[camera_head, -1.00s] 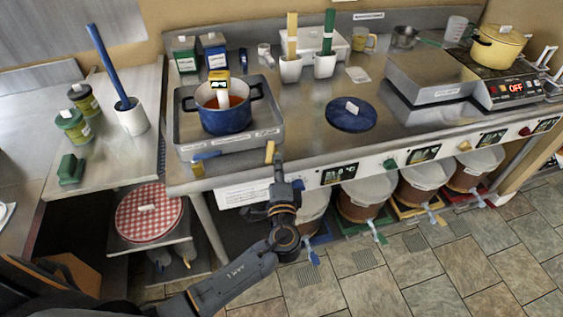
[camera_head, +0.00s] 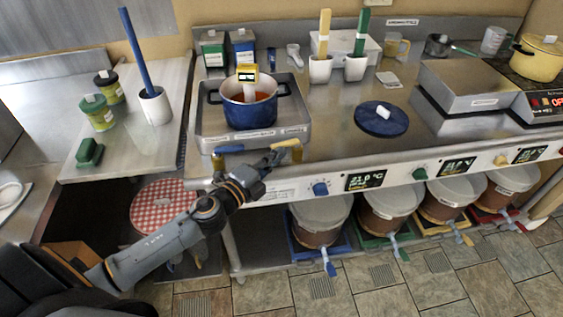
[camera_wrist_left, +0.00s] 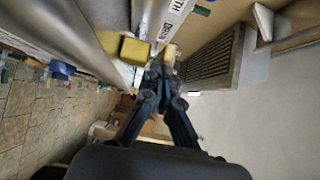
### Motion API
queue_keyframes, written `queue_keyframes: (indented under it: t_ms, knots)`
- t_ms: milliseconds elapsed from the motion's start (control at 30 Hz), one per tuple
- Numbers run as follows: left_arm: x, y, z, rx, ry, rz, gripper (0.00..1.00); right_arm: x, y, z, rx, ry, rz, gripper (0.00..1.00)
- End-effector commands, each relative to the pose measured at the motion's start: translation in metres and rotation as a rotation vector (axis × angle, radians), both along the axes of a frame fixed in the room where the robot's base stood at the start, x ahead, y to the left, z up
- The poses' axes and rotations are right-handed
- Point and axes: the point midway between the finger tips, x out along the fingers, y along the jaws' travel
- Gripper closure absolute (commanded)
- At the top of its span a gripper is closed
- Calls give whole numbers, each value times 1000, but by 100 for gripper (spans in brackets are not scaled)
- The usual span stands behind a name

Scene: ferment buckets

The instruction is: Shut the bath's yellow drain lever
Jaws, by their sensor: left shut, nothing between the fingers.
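The bath is a steel tray (camera_head: 210,128) on the counter, with a blue pot (camera_head: 252,112) standing in it. The yellow drain lever (camera_head: 290,145) is at the bath's front right, by the counter's front edge. My left gripper (camera_head: 276,156) is shut and empty, right beside the lever's left part; I cannot tell whether they touch. In the left wrist view the closed fingertips (camera_wrist_left: 160,72) are just below yellow pieces (camera_wrist_left: 135,49) near a label reading DRAIN. The gripper partly hides the lever's base. My right gripper is not in view.
Dials and displays line the counter front, including a blue dial (camera_head: 320,189). Lidded buckets (camera_head: 322,210) stand below. A blue lid (camera_head: 381,119) lies right of the bath, with bare counter around it.

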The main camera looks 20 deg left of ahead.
Motion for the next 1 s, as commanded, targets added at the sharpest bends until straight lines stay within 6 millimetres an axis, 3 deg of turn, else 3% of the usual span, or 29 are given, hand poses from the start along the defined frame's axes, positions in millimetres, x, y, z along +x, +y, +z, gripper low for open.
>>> queue_keyframes:
  t_ms: [433,1000]
  knots:
    - [9,19,0,2,-1,8,100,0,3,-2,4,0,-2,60]
    - [13,24,2,6,-4,15,100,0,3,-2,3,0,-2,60]
